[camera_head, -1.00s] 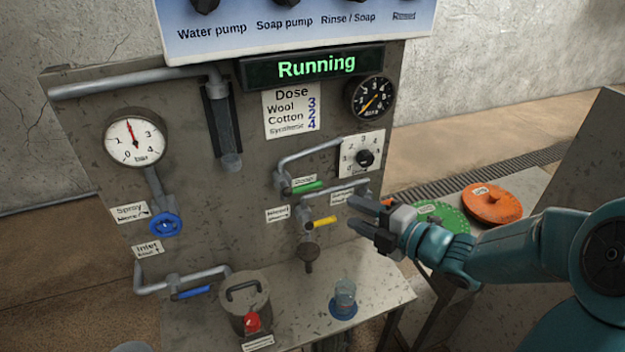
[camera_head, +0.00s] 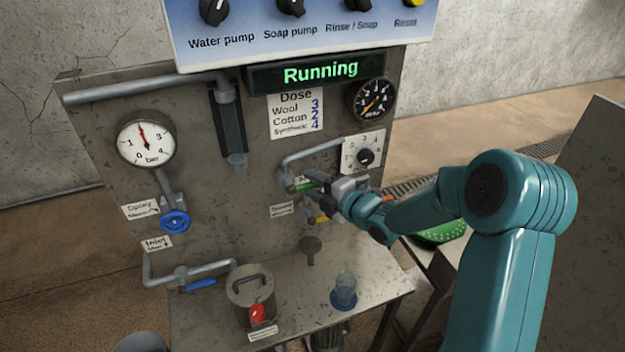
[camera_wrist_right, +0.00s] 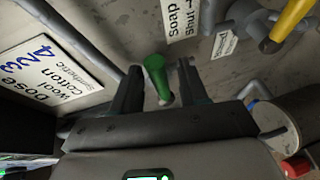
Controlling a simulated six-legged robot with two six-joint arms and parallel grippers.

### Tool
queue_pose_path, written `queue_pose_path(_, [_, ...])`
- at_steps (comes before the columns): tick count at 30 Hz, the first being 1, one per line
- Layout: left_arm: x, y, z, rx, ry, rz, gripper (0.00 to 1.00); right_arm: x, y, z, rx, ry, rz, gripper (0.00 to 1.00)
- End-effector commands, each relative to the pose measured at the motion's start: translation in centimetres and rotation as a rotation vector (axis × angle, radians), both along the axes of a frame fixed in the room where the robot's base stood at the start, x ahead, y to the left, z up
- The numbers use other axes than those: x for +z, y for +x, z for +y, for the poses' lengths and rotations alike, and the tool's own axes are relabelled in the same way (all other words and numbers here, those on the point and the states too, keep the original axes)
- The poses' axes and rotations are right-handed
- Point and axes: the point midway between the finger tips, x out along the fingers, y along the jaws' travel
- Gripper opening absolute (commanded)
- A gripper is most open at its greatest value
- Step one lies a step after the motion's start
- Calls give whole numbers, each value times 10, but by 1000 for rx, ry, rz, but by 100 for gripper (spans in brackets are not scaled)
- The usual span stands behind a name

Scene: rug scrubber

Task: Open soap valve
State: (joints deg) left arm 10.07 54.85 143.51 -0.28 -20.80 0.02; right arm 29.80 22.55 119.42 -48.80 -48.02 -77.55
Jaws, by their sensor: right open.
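The soap valve has a green lever handle (camera_wrist_right: 156,74), which in the right wrist view stands between my two open fingers, with a gap on each side. In the head view only part of the green handle (camera_head: 299,186) shows beside my fingertips. My right gripper (camera_head: 318,190) is open in front of the panel at this valve; its dark fingers also show in the right wrist view (camera_wrist_right: 161,82). A label reading "Soap" (camera_wrist_right: 180,22) is next to the handle. My left gripper is not in view.
A yellow valve handle (camera_wrist_right: 290,20) is close below the green one, partly hidden by my gripper in the head view. Pipes run along the panel (camera_head: 200,200). A dose dial (camera_head: 364,155) is above right. A lidded pot (camera_head: 249,290) and a small jar (camera_head: 344,291) stand on the shelf.

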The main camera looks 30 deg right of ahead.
Motion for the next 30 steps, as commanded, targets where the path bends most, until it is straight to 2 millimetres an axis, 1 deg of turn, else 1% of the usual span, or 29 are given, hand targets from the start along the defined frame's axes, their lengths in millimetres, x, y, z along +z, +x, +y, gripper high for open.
queue_pose_path(1, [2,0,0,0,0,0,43,0,4,1,1,0,0,43])
queue_pose_path(4, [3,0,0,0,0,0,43,-1,8,1,0,0,0,43])
queue_pose_path(11, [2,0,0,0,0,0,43,-2,9,1,-1,0,-1,43])
queue_pose_path(12, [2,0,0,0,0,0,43,-2,9,1,-1,0,-1,37])
queue_pose_path(14, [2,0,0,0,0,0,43,-2,8,1,-1,0,-1,17])
queue_pose_path(15, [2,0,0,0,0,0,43,-2,8,1,-1,0,-1,4])
queue_pose_path(16, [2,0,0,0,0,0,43,-2,8,1,-1,0,-1,0])
queue_pose_path(23, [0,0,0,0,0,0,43,-2,8,2,0,-6,0,0])
queue_pose_path(26, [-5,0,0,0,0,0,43,-3,9,2,2,-24,3,0])
queue_pose_path(30, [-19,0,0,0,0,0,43,-1,9,2,2,-79,13,0])
